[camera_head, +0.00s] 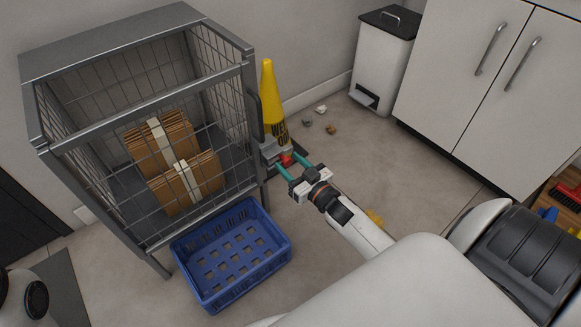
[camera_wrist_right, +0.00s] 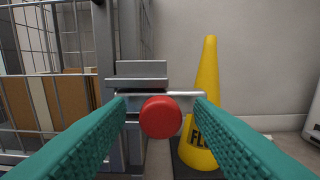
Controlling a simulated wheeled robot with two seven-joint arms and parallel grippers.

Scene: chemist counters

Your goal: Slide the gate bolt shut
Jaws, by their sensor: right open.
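The wire cage (camera_head: 100,85) stands at the left in the head view, its gate closed against the frame as far as I can see. The gate bolt has a red knob (camera_head: 286,159), which also shows in the middle of the right wrist view (camera_wrist_right: 161,117). Grey bolt plates (camera_wrist_right: 140,75) sit just behind and above the knob. My right gripper (camera_head: 282,166) is open, with its teal fingers on either side of the knob. I cannot tell whether the fingers touch it. My left gripper is not in view.
A blue crate (camera_head: 240,287) lies on the floor in front of the cage. A yellow wet-floor cone (camera_head: 268,90) stands close behind the bolt. Bundled cardboard (camera_head: 160,145) is inside the cage. A white bin (camera_head: 381,60) and cabinet (camera_head: 455,75) stand behind. Some floor between is clear.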

